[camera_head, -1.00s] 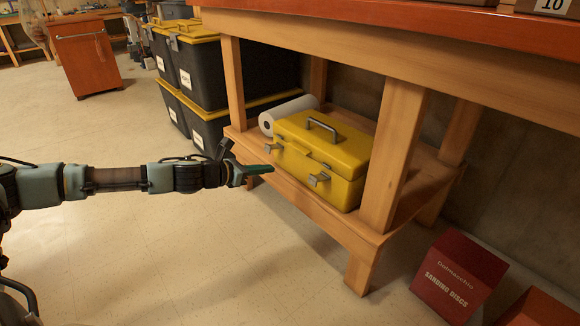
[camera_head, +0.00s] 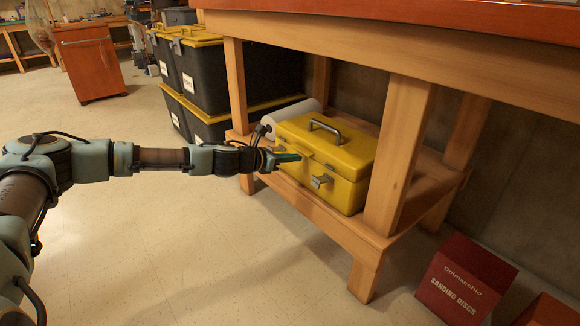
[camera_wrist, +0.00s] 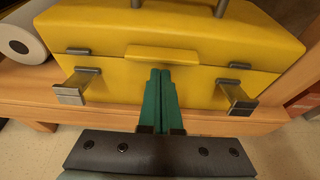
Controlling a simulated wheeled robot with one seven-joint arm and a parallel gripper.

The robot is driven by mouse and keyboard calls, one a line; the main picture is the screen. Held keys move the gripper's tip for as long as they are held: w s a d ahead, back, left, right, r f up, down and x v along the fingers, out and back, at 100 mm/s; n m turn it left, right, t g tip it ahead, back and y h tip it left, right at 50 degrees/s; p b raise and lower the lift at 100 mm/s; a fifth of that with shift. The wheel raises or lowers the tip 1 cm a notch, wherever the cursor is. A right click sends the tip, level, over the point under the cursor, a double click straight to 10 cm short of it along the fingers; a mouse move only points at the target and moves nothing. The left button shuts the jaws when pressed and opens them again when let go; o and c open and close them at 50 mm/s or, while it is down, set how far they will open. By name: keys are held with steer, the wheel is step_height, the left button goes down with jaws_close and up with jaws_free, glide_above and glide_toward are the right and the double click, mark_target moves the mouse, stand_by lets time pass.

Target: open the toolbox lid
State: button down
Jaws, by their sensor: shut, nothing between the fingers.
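The yellow toolbox (camera_head: 338,176) stands on the lower wooden shelf of the workbench, with a grey carry handle (camera_head: 325,128) on its lid (camera_head: 340,143). The lid looks closed. In the wrist view two grey latches, left (camera_wrist: 74,88) and right (camera_wrist: 237,97), stick out from the front of the toolbox (camera_wrist: 120,78). A yellow lip (camera_wrist: 162,54) sits between them at the lid's front edge. My gripper (camera_head: 298,157) is shut and empty, with its green fingers (camera_wrist: 160,75) just below that lip. I cannot tell whether they touch the box.
A white paper roll (camera_wrist: 17,40) lies left of the toolbox. A bench leg (camera_head: 400,155) stands on its right, and the bench top (camera_head: 400,60) overhangs it. Black bins with yellow lids (camera_head: 205,85) are stacked behind left. A red sanding discs box (camera_head: 465,280) sits on the floor.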

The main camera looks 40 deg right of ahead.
steer(key=shift+r, duration=0.25)
